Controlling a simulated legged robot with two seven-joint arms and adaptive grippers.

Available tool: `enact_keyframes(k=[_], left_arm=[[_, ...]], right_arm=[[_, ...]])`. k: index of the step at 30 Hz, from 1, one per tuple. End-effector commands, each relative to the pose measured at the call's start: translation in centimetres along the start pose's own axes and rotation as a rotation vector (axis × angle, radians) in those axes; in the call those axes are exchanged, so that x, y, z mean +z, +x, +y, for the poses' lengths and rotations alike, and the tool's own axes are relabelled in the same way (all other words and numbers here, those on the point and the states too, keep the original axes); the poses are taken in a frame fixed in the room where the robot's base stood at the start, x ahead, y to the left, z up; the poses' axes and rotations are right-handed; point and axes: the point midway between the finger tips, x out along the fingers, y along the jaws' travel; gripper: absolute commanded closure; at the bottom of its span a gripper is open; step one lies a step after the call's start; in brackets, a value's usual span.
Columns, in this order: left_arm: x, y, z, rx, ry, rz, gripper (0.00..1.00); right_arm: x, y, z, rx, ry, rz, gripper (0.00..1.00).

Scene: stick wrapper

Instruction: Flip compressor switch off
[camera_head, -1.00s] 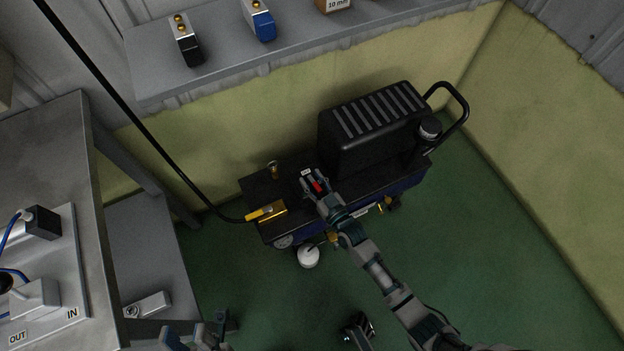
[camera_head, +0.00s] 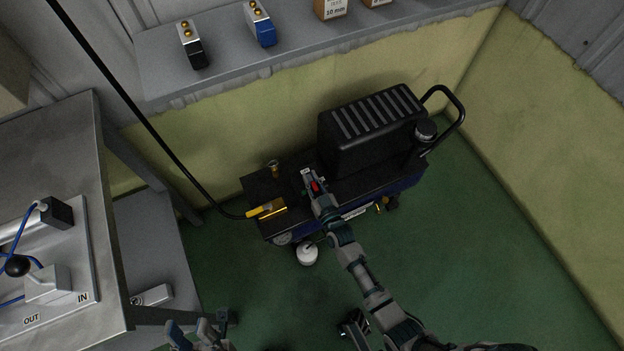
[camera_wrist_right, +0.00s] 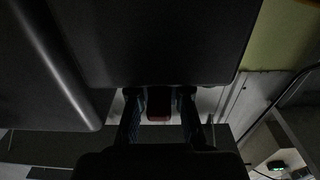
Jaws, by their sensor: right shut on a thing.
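The compressor (camera_head: 372,128) is a black and dark blue unit on the floor by the yellow-green wall. Its red switch (camera_head: 315,187) is on the flat black top, left of the ribbed housing. My right gripper (camera_head: 311,182) is over the switch with its fingers shut on it. In the right wrist view the dark red switch (camera_wrist_right: 159,106) shows between the two fingertips. The fingers hide part of it, so I cannot tell its position. My left gripper (camera_head: 202,335) is at the bottom edge, away from the compressor; its jaw state is unclear.
A black hose with a yellow end (camera_head: 262,209) joins the compressor's left side. A grey workbench (camera_head: 110,235) stands at left. A grey shelf (camera_head: 300,50) runs behind with small boxes. Green floor (camera_head: 480,260) is free at right.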

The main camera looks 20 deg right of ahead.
Motion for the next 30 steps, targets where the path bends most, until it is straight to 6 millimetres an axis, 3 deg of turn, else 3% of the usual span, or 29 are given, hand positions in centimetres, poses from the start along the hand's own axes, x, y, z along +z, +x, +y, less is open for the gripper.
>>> enact_keyframes(k=[1,2,4,5,13,17,30], left_arm=[[0.3,0.0,-0.1,0.000,0.000,-0.003,0.60],[0.3,0.0,-0.1,0.000,0.000,-0.003,0.60],[0.3,0.0,-0.1,0.001,0.000,-0.002,0.60],[0.3,0.0,-0.1,0.001,0.000,-0.002,0.60],[0.2,0.1,-0.1,0.000,0.001,0.000,0.60],[-0.1,0.0,0.0,0.001,0.001,0.003,0.60],[0.0,0.1,0.0,0.001,0.001,0.002,0.60]], right_arm=[[0.0,0.0,0.0,0.000,0.000,0.000,1.00],[0.0,0.0,0.0,0.000,0.000,0.000,0.76],[0.1,0.0,0.0,0.000,0.000,0.000,0.58],[0.1,0.0,0.0,0.000,0.000,0.000,0.56],[0.1,-0.1,0.0,-0.001,0.000,-0.001,0.56],[0.2,-1.1,0.0,-0.001,0.000,-0.003,0.56],[0.3,-10.1,0.0,-0.001,0.000,-0.004,0.56]])
